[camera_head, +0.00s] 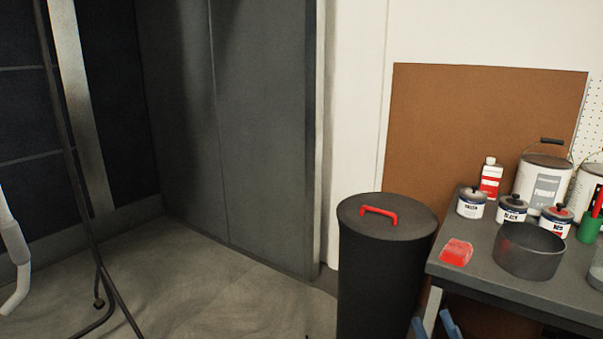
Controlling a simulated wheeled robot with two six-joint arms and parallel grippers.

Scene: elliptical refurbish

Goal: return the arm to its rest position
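My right gripper (433,326) shows only as two blue fingertips at the bottom edge, in front of the table's left leg. The fingertips stand apart with nothing seen between them, so it looks open and empty. The rest of my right arm is below the picture. My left gripper is not in view.
A dark bin with a red-handled lid (401,225) stands left of the grey table (483,276). A thin black stand (73,150) is at left. Floor (210,290) between is clear.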

